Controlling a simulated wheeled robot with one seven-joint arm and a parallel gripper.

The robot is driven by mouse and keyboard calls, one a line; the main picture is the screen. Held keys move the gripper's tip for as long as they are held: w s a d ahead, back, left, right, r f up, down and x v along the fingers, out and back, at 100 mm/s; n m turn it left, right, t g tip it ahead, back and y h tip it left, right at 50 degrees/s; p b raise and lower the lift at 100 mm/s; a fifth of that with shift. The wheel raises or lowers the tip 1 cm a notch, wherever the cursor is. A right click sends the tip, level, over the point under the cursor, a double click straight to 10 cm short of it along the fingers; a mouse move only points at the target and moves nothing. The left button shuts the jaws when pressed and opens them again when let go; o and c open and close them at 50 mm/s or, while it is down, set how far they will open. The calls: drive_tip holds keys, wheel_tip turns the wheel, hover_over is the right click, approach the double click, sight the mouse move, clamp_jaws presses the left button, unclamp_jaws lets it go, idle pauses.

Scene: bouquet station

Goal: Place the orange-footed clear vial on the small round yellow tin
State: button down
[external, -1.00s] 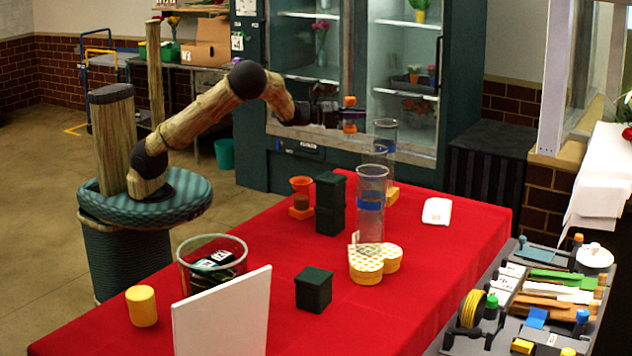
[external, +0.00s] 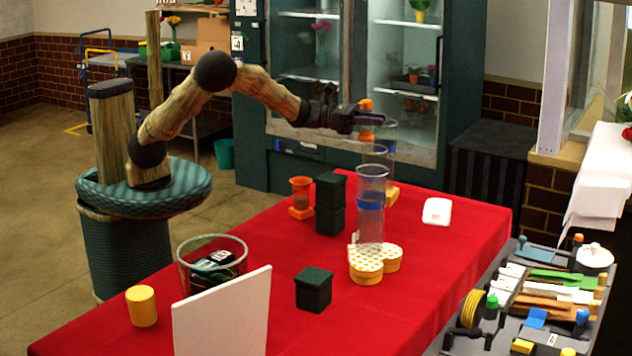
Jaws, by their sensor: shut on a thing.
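My gripper (external: 366,119) is raised beyond the far part of the red table, in front of the glass cabinet. It is shut on a small orange-ended vial (external: 366,104), which looks upright; the fingers hide much of its middle. I take it for the orange-footed clear vial, though its clear part is hard to make out. The small round yellow tin (external: 142,306) stands at the table's near left, far from my gripper. Its plain top is bare.
A white panel (external: 222,315) and a clear bin (external: 212,262) stand beside the tin. Dark green boxes (external: 330,205), an orange-based cup (external: 301,197), a tall clear cylinder (external: 371,205) and a dotted heart-shaped box (external: 375,262) occupy the table. Bare red cloth lies between them.

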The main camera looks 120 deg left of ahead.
drive_tip(key=w+d+m+h+p, duration=0.3)
drive_tip(key=d+h, duration=0.1)
drive_tip(key=d, duration=1.5)
drive_tip(key=w+d+m+h+p, duration=0.2)
drive_tip(key=w+d+h+p, duration=0.15)
drive_tip(key=d, duration=1.65)
drive_tip(key=s+d+m+g+h+p, duration=0.1)
drive_tip(key=s+d+m+h+p, duration=0.15)
drive_tip(key=s+d, duration=0.65)
drive_tip(key=s+d+m+g+h+p, duration=0.1)
drive_tip(key=s+d+m+h, duration=0.2)
drive_tip(key=d, duration=1)
drive_tip(key=s+d+m+g+h+p, duration=0.1)
drive_tip(key=s+d+h+p, duration=0.15)
drive_tip(key=s+d, duration=0.75)
drive_tip(key=shift+n+h, duration=0.25)
drive_tip(key=shift+n, duration=0.1)
drive_tip(key=shift+w+d+f+b, duration=0.2)
drive_tip(key=shift+w+f, duration=0.2)
drive_tip(key=shift+f, duration=0.45)
drive_tip(key=shift+w+d+f+b, duration=0.2)
drive_tip(key=shift+w+f, duration=0.15)
drive_tip(key=shift+f, duration=0.55)
drive_tip(key=shift+w+d+f+b, duration=0.15)
drive_tip(key=shift+w+f, duration=0.25)
drive_tip(key=shift+f, duration=0.45)
drive_tip(key=shift+d, duration=0.1)
drive_tip(key=shift+f+p, duration=0.95)
drive_tip(key=shift+f, duration=1.95)
